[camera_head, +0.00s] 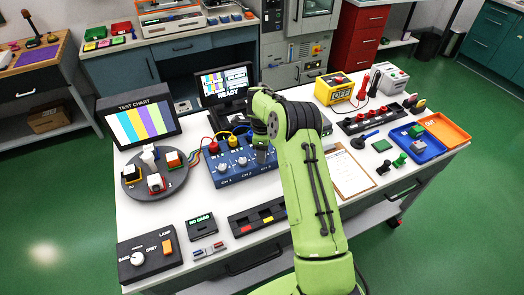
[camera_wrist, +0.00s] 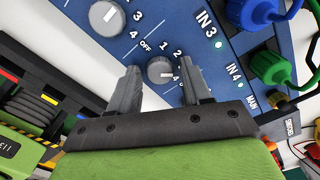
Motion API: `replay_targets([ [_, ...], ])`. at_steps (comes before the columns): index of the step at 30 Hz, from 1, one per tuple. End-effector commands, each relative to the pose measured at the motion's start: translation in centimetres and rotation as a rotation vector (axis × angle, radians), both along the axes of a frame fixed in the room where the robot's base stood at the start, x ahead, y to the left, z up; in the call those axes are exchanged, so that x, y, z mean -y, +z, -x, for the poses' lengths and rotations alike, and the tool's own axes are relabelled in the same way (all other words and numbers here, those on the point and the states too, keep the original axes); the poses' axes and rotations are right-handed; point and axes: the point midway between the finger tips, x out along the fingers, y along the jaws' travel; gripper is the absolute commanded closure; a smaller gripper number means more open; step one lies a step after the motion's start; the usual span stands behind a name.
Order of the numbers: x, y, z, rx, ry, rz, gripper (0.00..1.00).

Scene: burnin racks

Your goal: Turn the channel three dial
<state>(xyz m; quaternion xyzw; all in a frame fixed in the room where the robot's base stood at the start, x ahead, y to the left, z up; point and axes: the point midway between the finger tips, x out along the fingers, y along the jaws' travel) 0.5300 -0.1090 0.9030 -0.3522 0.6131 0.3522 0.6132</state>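The blue channel box (camera_head: 230,181) stands on the white table, with dials marked CH 1 (camera_head: 222,168) and CH 2 (camera_head: 242,161) showing. My arm covers its right end. In the wrist view, a grey dial (camera_wrist: 160,70) with a white pointer line sits on the blue panel, with OFF, 1 and 2 printed around it. My gripper (camera_wrist: 159,66) is open, one finger on each side of this dial. I cannot tell whether the fingers touch it. The dial's channel label is hidden. Another grey dial (camera_wrist: 107,17) is at the upper left.
Green (camera_wrist: 273,67) and blue (camera_wrist: 250,12) cable plugs stand on the panel right of the fingers, near IN 3 and IN 4. A monitor reading READY (camera_head: 226,82) stands behind the box. A turntable (camera_head: 133,187) with blocks is left. A clipboard (camera_head: 348,172) lies right of my arm.

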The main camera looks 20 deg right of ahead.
Motion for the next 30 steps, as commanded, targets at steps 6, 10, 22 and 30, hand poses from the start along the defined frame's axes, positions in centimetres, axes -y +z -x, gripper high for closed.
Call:
replay_targets([
  [6,0.0,0.04,0.0,0.0,0.0,0.0,0.86],
  [10,0.0,0.05,-0.01,0.0,0.001,0.0,0.99],
  [22,0.0,0.08,-0.01,0.001,0.108,0.001,0.99],
  [30,-0.02,0.1,-0.02,0.001,0.331,0.001,0.99],
])
